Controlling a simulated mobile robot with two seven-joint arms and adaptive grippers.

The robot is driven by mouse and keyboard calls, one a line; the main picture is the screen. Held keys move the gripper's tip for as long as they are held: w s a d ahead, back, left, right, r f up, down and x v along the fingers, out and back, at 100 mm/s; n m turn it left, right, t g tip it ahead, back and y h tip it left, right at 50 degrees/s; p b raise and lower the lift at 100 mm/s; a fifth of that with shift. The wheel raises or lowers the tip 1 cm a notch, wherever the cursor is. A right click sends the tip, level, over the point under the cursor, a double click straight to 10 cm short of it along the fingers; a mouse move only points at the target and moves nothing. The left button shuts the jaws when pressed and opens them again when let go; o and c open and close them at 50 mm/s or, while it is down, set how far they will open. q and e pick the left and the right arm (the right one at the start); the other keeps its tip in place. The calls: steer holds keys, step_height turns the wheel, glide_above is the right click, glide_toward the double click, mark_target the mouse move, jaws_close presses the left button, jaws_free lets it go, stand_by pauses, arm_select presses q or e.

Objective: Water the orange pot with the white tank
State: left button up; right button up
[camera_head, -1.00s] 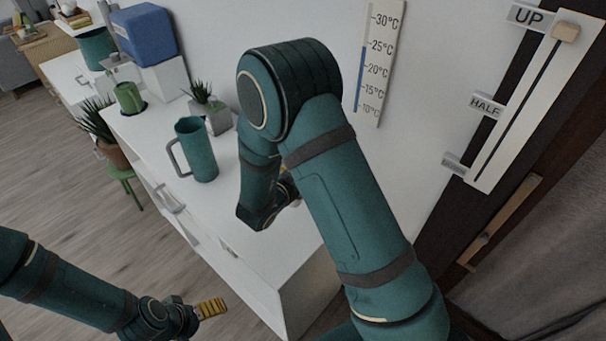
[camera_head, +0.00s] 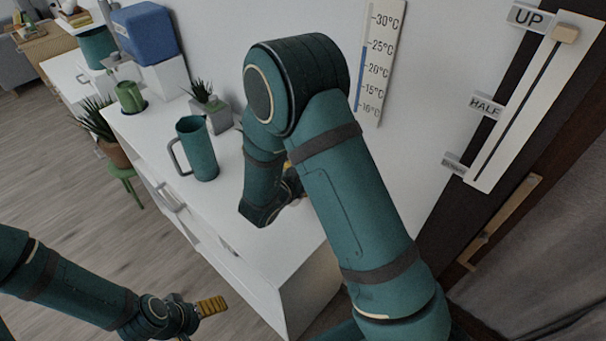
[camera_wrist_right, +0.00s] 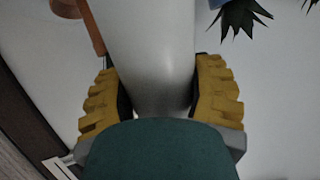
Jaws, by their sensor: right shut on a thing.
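In the right wrist view, my right gripper (camera_wrist_right: 160,95) has its yellow finger pads on both sides of a smooth pale tank (camera_wrist_right: 150,50) and is shut on it. The tank's lower end is hidden by my own green wrist part. The head view hides the tank and most of the right gripper behind my right arm. A brown-orange pot (camera_head: 115,153) with a spiky plant stands on a green stool at the left of the white desk. My left gripper (camera_head: 212,306) is low, off the desk's front edge; its finger opening is unclear.
A green mug (camera_head: 198,150) stands on the white desk (camera_head: 215,235). An unclear orange part (camera_wrist_right: 90,25) shows beside the pale tank.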

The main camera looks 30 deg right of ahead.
steer(key=shift+d+r+p, duration=0.25)
steer(key=shift+r+p, duration=0.1)
steer(key=shift+r, duration=0.05)
stand_by(0.4)
steer(key=shift+d+r, duration=0.2)
steer(key=shift+r, duration=0.05)
steer(key=shift+d+r+y+p, duration=0.35)
steer(key=shift+y+p, duration=0.15)
steer(key=shift+p, duration=0.2)
steer(key=shift+a+f+m+y+b, duration=0.25)
steer(key=shift+f+m+y, duration=0.1)
steer(key=shift+f+y, duration=0.3)
steer(key=shift+a+f+m+y+b, duration=0.25)
steer(key=shift+f+m+y, duration=0.15)
steer(key=shift+f, duration=0.45)
stand_by(2.3)
steer(key=shift+a+f+m+g+y, duration=0.15)
steer(key=shift+m+y, duration=0.1)
steer(key=shift+y, duration=0.45)
steer(key=shift+f+m+g+y, duration=0.1)
steer(key=shift+m+g+y, duration=0.1)
steer(key=shift+y, duration=0.45)
stand_by(1.1)
